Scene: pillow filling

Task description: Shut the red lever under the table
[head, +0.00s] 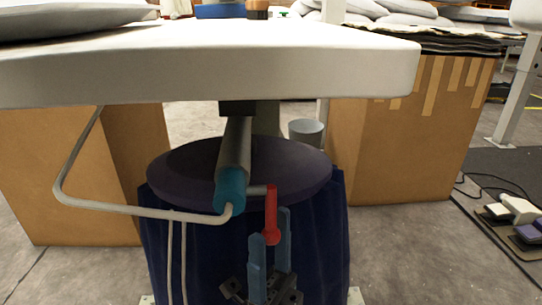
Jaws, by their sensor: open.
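The red lever (271,214) shows in the head view under the white table (220,72), a little right of the teal-ended pipe (231,188). It stands roughly upright, with its rounded lower end at the bottom, and joins a short grey stub at its upper left. My gripper (270,224) comes up from the bottom of the view. Its two blue fingers are apart, one at the lower left of the lever and one at its right. The lower end of the lever appears between the fingertips; whether either finger touches it I cannot tell.
A dark blue drum (190,240) with a purplish top stands behind my gripper. A bent pale tube (130,208) runs left from the pipe. Cardboard boxes (410,140) stand at both sides. A grey bin (306,131) is behind. The tabletop overhangs above the lever.

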